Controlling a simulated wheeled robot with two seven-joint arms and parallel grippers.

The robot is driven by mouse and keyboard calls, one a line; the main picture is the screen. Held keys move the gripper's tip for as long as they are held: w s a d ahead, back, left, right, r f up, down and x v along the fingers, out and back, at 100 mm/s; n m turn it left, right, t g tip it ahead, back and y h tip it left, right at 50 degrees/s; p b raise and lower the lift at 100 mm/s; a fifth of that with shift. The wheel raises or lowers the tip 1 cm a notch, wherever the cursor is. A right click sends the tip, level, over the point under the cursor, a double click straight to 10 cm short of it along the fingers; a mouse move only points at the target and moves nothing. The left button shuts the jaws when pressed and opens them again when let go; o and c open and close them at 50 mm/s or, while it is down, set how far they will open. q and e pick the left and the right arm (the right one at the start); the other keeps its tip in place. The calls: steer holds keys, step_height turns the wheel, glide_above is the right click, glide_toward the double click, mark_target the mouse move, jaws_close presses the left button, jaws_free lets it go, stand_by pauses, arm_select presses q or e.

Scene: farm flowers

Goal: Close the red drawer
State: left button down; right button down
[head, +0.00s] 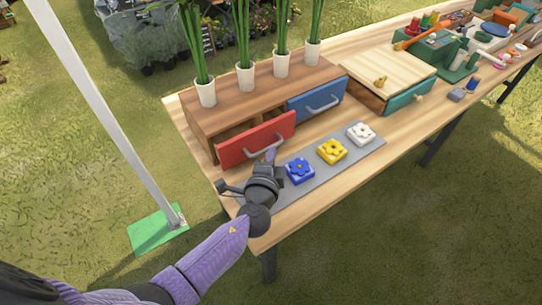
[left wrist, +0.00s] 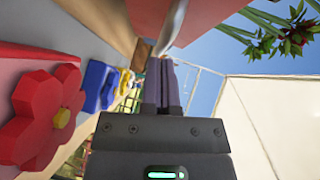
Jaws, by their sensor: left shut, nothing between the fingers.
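The red drawer (head: 245,148) stands pulled out of the wooden cabinet (head: 215,112), with a dark gap behind its front. In the left wrist view, its reddish front (left wrist: 205,15) and grey handle (left wrist: 171,25) are close ahead of the fingers. My left gripper (head: 270,154) is shut and empty, at the lower middle of the drawer front by the handle. I cannot tell whether it touches the handle or front. The fingers show in the left wrist view (left wrist: 162,85). My right gripper is in neither view.
A blue drawer (head: 303,110) is to the right in the same cabinet. A grey mat (head: 311,183) in front bears blue, yellow and white flower blocks; a red flower block (left wrist: 45,115) is beside the gripper. Potted plants (head: 245,77) stand on the cabinet. A wooden box (head: 390,69) stands further right.

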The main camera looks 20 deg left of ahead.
mark_target(263, 138)
arm_select(q)
steer(key=w+a, duration=0.1)
steer(key=w+a+b, duration=0.1)
steer(key=a, duration=0.1)
steer(key=shift+w+a, duration=0.15)
steer(key=shift+w, duration=0.1)
steer(key=shift+r, duration=0.15)
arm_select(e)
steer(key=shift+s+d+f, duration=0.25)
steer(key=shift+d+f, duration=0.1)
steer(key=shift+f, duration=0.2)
arm_select(q)
steer(key=shift+a, duration=0.1)
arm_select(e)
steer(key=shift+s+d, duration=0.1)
